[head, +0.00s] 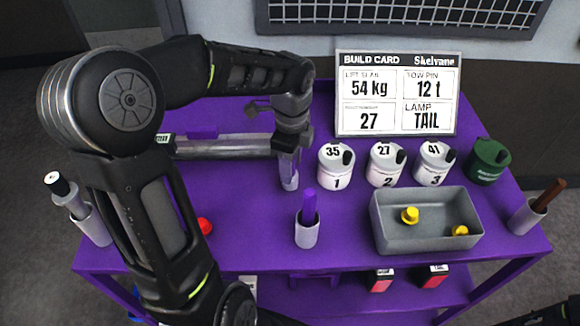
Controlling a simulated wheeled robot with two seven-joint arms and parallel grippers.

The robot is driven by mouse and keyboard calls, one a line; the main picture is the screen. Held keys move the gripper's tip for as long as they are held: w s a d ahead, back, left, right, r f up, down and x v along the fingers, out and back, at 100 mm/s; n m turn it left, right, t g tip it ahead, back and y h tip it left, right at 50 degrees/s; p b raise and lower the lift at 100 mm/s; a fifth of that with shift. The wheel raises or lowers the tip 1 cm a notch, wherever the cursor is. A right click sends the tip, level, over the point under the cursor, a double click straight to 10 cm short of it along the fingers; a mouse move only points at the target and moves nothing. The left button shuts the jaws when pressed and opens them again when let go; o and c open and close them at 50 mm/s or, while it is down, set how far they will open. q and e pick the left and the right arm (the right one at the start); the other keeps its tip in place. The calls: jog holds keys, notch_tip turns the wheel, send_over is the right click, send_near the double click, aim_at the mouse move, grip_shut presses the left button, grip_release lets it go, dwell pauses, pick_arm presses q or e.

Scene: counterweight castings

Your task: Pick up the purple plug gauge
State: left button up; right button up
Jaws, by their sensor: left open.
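The purple plug gauge (309,206) stands upright in a pale cylindrical holder (307,236) near the front middle of the purple table. Its lower part is hidden inside the holder. My left gripper (289,183) points down just behind and to the left of the gauge. It is open and does not appear to hold anything; a gap shows between it and the gauge. My right gripper is not in the picture.
A grey tray (428,250) with yellow pieces stands right of the gauge. Numbered white canisters (336,166) and a green one (487,161) stand behind. Other holders stand at the left (94,228) and right (524,218). A build card (397,94) stands at the back.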

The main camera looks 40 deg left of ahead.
pick_arm(q)
grip_shut()
dwell(0.4)
notch_tip(320, 180, up, 10)
jog(key=shift+r+b, duration=0.1)
jog(key=shift+b, duration=0.25)
dwell(0.4)
jog(key=shift+s, duration=0.1)
dwell(0.5)
